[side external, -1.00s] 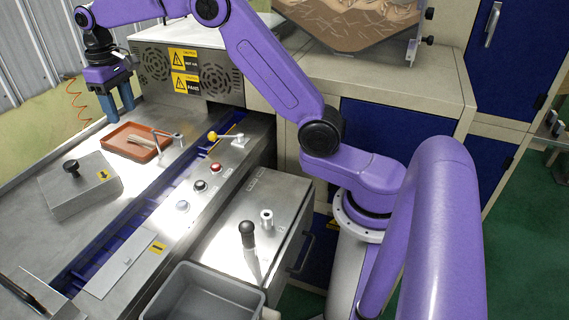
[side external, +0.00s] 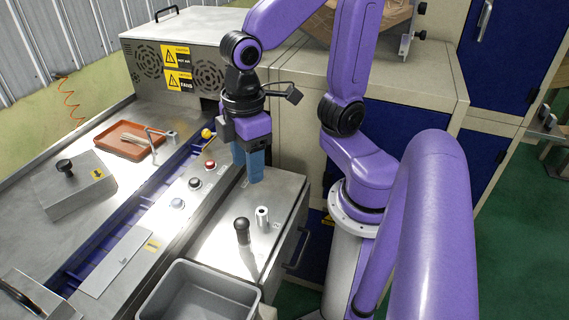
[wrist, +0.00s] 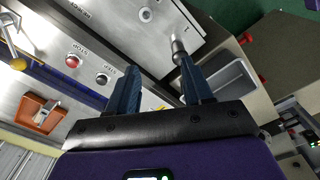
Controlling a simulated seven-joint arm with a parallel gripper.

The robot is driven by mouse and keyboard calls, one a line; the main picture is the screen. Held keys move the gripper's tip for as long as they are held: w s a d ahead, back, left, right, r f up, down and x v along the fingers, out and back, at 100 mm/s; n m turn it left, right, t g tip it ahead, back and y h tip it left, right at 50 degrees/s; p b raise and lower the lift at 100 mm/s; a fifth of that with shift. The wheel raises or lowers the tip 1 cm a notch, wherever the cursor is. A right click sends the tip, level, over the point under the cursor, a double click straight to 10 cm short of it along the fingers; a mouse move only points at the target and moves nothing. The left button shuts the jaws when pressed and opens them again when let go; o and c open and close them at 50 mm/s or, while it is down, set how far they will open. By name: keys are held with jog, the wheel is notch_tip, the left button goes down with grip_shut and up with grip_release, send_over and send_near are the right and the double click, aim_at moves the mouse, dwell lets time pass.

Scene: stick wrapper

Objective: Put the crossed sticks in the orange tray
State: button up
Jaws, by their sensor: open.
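The orange tray (side external: 118,143) lies on the steel table at the left in the side view, with light-coloured sticks (side external: 135,139) in it. The sticks are too small to tell how they lie. The tray also shows in the wrist view (wrist: 38,115), at the lower left. My gripper (side external: 253,172) is open and points down above the machine's front panel, well to the right of the tray. In the wrist view, its two blue fingers (wrist: 158,75) are apart with nothing between them.
A black-knobbed lever (side external: 243,230) and a metal post (side external: 262,217) stand near my gripper. Red, black and blue buttons, a yellow-knobbed lever (side external: 208,134) and a blue channel (side external: 130,215) lie between gripper and tray. A grey bin (side external: 205,295) is in front.

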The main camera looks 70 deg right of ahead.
jog(key=s+d+f+n, duration=0.1)
jog(key=s+d+f, duration=0.1)
jog(key=s, duration=0.4)
jog(key=shift+d+f+n, duration=0.15)
jog(key=shift+d+n, duration=0.15)
jog(key=shift+d, duration=0.45)
